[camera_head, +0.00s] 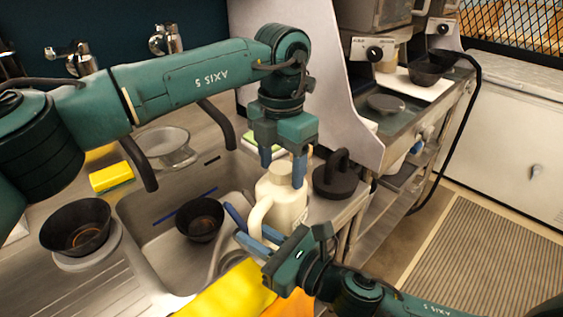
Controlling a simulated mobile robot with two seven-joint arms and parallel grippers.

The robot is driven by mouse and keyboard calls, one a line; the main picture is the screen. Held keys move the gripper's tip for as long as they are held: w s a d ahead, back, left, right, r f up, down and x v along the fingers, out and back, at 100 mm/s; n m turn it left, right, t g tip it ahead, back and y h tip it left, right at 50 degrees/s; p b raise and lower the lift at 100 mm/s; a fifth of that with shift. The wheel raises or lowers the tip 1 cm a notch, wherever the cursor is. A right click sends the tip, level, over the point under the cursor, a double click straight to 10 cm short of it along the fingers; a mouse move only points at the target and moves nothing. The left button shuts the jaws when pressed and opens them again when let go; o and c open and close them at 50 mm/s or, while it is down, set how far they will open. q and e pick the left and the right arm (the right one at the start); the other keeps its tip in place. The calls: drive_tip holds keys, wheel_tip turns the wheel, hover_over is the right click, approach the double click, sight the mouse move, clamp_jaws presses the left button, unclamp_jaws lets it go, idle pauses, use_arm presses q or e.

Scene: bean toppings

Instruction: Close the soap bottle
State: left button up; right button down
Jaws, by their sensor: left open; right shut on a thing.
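The soap bottle (288,207) is a cream jug with a loop handle on its left side. It stands upright at the right edge of the sink. My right gripper (247,232) comes from the lower right, with its blue fingers shut on the bottle near the handle. My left gripper (282,165) points down right above the bottle top. Its blue fingers are open, one on each side of the pale neck or cap (281,170). Whether the fingers touch it, and whether the cap is seated, I cannot tell.
A black pan-like object (337,180) stands right of the bottle. The sink (165,245) holds a dark bowl (200,219). Another dark bowl (76,227) and a yellow sponge (112,177) are on the left counter. A yellow cloth-like item (228,293) lies at the front. A grey panel (310,75) rises behind.

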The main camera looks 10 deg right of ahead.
use_arm(q)
wheel_tip(320, 180, up, 12)
idle(0.7)
